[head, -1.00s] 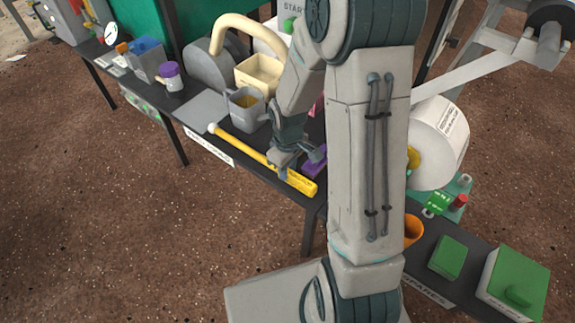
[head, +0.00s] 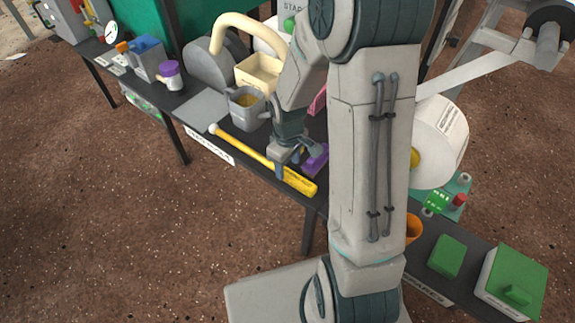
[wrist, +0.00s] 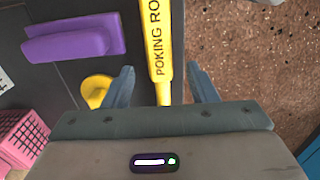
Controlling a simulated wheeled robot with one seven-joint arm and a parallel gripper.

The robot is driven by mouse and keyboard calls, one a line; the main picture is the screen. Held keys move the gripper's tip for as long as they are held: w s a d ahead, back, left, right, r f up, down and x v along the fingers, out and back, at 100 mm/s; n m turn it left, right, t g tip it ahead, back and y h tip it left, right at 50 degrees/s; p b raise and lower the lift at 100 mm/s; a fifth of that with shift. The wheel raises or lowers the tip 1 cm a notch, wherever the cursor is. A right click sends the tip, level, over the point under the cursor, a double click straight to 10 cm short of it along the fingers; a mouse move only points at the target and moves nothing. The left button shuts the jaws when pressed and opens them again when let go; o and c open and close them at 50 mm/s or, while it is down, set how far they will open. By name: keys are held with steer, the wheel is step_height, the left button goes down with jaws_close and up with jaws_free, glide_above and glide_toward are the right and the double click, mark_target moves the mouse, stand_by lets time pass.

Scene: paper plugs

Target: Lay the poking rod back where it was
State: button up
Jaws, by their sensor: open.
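The yellow poking rod (head: 255,155) lies along the front edge of the dark bench in the head view, its pale tip to the left and its thick yellow handle to the right. In the wrist view the rod (wrist: 158,45) runs between my fingers, its lettered handle pointing away. My gripper (head: 288,158) is open just above the rod, and its two fingers (wrist: 164,88) stand apart on either side with gaps to the rod. Part of the rod is hidden behind my gripper in the head view.
A purple block (wrist: 75,38) lies on the bench beside the rod, with a yellow round thing (wrist: 97,90) and a pink basket (wrist: 25,140) nearby. A grey mug (head: 247,108) stands behind the rod. Open brown ground (wrist: 240,50) lies beyond the bench edge.

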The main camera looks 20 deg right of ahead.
step_height(320, 180, up, 12)
steer(key=p, duration=0.4)
steer(key=shift+f, duration=0.2)
steer(key=s+r+m+t+p, duration=0.1)
steer(key=s+r+p, duration=0.3)
steer(key=r+p, duration=0.5)
steer(key=s+r+m+t+p, duration=0.1)
steer(key=s+r+m+p, duration=0.3)
steer(key=r+p, duration=0.5)
steer(key=s+r+m+p, duration=0.2)
steer(key=s+r+p, duration=0.3)
steer(key=r, duration=1.7)
steer(key=shift+s+r+t+p, duration=0.35)
steer(key=shift+r+t+p, duration=0.05)
steer(key=shift+p, duration=2.15)
